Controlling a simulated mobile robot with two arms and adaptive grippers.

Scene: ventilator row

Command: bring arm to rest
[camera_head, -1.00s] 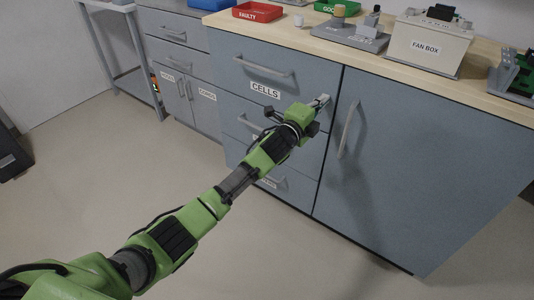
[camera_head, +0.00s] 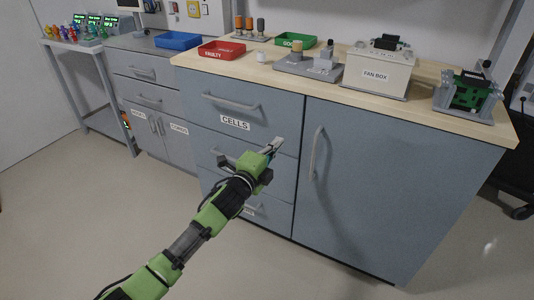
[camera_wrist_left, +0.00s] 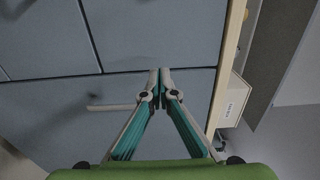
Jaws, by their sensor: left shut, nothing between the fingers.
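My left arm comes in from the lower left in the head view. Its gripper (camera_head: 276,146) is shut and empty, in front of the grey-blue cabinet, near the drawer labelled CELLS (camera_head: 234,123). In the left wrist view the two fingers (camera_wrist_left: 160,72) meet at their tips with nothing between them. Behind them are the cabinet fronts and a drawer handle (camera_wrist_left: 110,107). I cannot tell from the frames whether the fingertips touch the cabinet. My right gripper is not in view.
The wooden worktop (camera_head: 330,82) carries a red FAULTY tray (camera_head: 222,50), a green tray (camera_head: 295,41), a grey fixture (camera_head: 308,66), a FAN BOX (camera_head: 376,75) and a green device (camera_head: 468,92). A cabinet door handle (camera_head: 317,152) sticks out right of my gripper. Floor in front is free.

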